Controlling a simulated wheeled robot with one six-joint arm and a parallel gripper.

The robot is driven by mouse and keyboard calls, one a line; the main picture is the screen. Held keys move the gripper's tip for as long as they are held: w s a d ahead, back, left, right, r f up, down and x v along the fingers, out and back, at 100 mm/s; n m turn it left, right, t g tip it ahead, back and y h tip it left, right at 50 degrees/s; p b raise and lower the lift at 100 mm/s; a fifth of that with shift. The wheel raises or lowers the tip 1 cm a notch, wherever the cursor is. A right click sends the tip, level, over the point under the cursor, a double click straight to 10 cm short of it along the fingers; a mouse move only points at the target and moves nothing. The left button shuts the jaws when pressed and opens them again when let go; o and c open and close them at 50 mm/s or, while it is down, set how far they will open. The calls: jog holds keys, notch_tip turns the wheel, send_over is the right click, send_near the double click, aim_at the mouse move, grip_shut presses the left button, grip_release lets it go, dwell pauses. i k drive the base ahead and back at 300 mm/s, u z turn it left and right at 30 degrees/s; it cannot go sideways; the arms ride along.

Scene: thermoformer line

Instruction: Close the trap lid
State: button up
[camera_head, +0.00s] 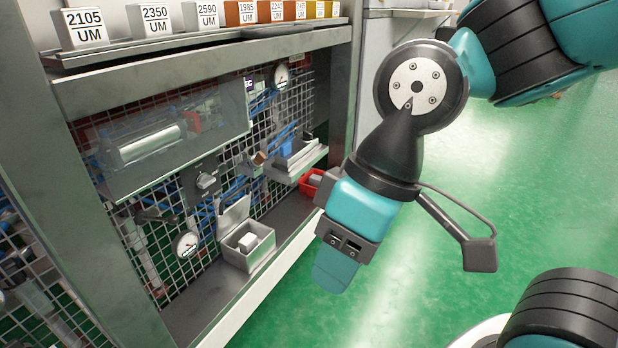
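The trap is a small grey metal box (262,257) on the low shelf of the rack. Its lid (234,217) stands open, tilted up at the back left of the box. A pale block (247,241) sits inside the box. My gripper (336,274) is to the right of the box, in front of the shelf and apart from it, pointing downward. One teal finger shows below the wrist. The other finger cannot be made out, so I cannot tell whether the gripper is open or shut.
A red bin (312,183) and a grey tray (298,160) are farther along the rack. A wire mesh (195,185) with pipes and gauges stands behind the box. Labelled blocks (155,19) line the top shelf. The green floor (540,180) on the right is open.

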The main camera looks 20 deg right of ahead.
aim_at(228, 219)
jog(key=z, duration=0.35)
jog(key=k, duration=0.5)
jog(key=u, duration=1.35)
jog(key=i, duration=0.5)
